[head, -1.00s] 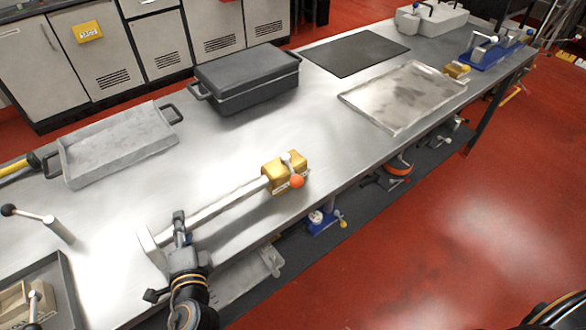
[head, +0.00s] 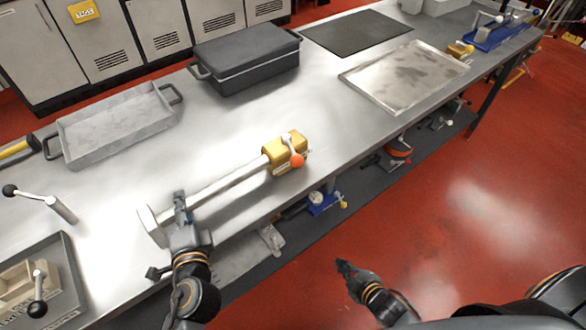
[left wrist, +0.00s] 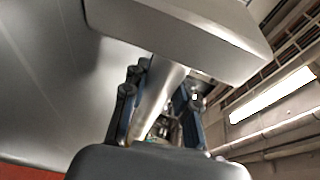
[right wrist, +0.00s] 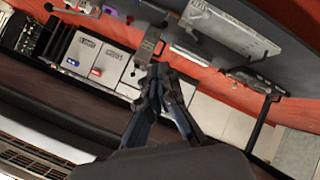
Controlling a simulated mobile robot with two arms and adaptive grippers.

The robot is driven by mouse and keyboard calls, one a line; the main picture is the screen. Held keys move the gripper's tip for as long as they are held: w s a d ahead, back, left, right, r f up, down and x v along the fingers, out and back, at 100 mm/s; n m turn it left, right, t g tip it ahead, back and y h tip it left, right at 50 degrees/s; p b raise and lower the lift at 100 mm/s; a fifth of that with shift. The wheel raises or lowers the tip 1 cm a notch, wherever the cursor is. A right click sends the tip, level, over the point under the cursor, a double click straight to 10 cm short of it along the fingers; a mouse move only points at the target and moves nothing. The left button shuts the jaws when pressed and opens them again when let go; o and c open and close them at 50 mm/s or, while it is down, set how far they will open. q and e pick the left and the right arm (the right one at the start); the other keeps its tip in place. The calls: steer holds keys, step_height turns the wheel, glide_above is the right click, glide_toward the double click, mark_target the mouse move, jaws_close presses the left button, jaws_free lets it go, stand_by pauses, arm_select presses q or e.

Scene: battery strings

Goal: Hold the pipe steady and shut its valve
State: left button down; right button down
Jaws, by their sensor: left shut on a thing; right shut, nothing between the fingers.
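The pipe (head: 226,184) is a grey bar lying along the table, with a plate at its left end and a brass valve block (head: 285,152) at its right end. The valve has a short lever with an orange knob (head: 297,160) on its front side. My left gripper (head: 181,208) is shut on the pipe near the end plate. The left wrist view shows the pipe (left wrist: 160,95) between the fingers (left wrist: 160,110), with the plate (left wrist: 190,35) close by. My right gripper (head: 343,266) is shut and empty, out over the floor in front of the table, well away from the valve.
A dark lidded box (head: 246,72), a grey handled tray (head: 60,137) and a flat metal tray (head: 350,78) stand on the table. Levers with black knobs (head: 10,190) are at the left. A shelf with tools (head: 320,203) runs under the table's front edge.

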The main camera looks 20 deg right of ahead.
mark_target(291, 149)
steer(key=w+a+r+n+t+y, duration=0.1)
steer(key=a+r+n+t+y, duration=0.2)
steer(key=r, duration=0.8)
steer(key=w+a+r+n+t+y, duration=0.15)
steer(key=a+r+n, duration=0.25)
steer(key=r, duration=0.7)
steer(key=a+r+n+t+y, duration=0.1)
steer(key=a+r+n+y, duration=0.25)
steer(key=r, duration=0.85)
steer(key=f+x, duration=0.1)
steer(key=x, duration=0.9)
steer(key=shift+h, duration=0.3)
steer(key=shift+w+d+f, duration=0.15)
steer(key=shift+d, duration=0.9)
steer(key=shift+w+d+f, duration=0.15)
steer(key=shift+d+f, duration=0.05)
steer(key=shift+d, duration=0.85)
steer(key=shift+g, duration=0.25)
steer(key=shift+n+g+y, duration=0.5)
steer(key=shift+n+y, duration=0.15)
steer(key=shift+y, duration=0.35)
steer(key=shift+d+n+g+y, duration=0.25)
steer(key=shift+n+g+y, duration=0.15)
steer(key=shift+y, duration=0.1)
